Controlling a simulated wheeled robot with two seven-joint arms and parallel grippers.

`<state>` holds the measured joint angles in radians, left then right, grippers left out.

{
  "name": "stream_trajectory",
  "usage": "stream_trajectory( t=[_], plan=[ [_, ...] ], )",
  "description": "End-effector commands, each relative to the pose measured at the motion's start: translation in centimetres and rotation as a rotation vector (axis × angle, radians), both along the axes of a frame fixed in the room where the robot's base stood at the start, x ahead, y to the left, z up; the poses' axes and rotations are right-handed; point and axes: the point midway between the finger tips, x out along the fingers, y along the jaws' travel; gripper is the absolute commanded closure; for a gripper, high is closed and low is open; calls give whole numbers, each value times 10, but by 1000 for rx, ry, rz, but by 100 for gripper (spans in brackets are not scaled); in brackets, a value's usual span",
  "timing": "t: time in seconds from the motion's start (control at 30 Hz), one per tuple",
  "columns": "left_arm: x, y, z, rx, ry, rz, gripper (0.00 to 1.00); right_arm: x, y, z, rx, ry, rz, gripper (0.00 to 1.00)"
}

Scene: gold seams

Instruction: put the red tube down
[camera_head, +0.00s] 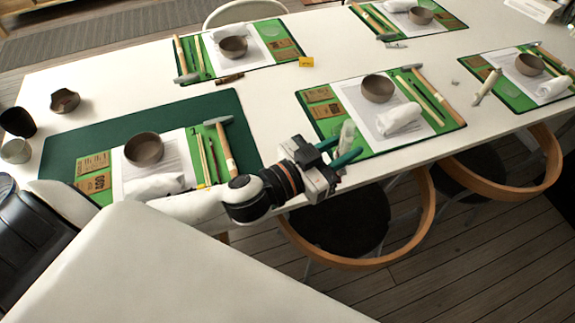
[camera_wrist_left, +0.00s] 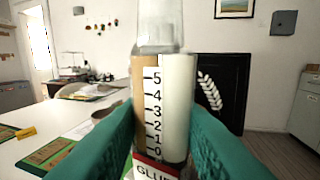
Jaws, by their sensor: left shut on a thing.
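The red tube (camera_wrist_left: 172,95) is a clear, syringe-like glue tube with a dark number scale, one tan and one white chamber, and a red "GLUE" label low on it. My left gripper (camera_wrist_left: 160,135) is shut on it, with a teal finger on either side. In the head view the tube (camera_head: 347,132) shows as a small pale, roughly upright shape in my left gripper (camera_head: 341,151). It is by the near edge of the white table, at the lower left of the middle green mat. Its lower end is hidden. My right gripper is not in view.
The middle mat (camera_head: 325,128) carries a bowl (camera_head: 378,88), a white cloth roll (camera_head: 399,119) and a hammer (camera_head: 431,84). A dark green mat (camera_head: 75,140) lies left. A pale tube (camera_head: 487,87) lies near the right mat. Chairs (camera_head: 345,215) stand along the near edge.

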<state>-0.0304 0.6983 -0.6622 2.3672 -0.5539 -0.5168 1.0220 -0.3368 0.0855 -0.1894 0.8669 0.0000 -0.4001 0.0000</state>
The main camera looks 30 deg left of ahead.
Motion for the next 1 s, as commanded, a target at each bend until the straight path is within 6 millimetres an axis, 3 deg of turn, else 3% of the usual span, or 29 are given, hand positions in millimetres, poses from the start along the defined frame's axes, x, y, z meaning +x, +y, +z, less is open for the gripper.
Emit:
stream_trajectory(
  t=[0.23,0.5,0.77,1.0],
  plan=[
    [12,-25,-7,8,-6,-215,100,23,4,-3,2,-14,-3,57],
    [21,-40,-18,7,-4,-446,100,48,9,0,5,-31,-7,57],
    [28,-41,-31,1,2,-670,100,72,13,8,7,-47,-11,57],
    [39,-24,-40,0,2,-880,100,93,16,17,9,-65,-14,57]
  ],
)
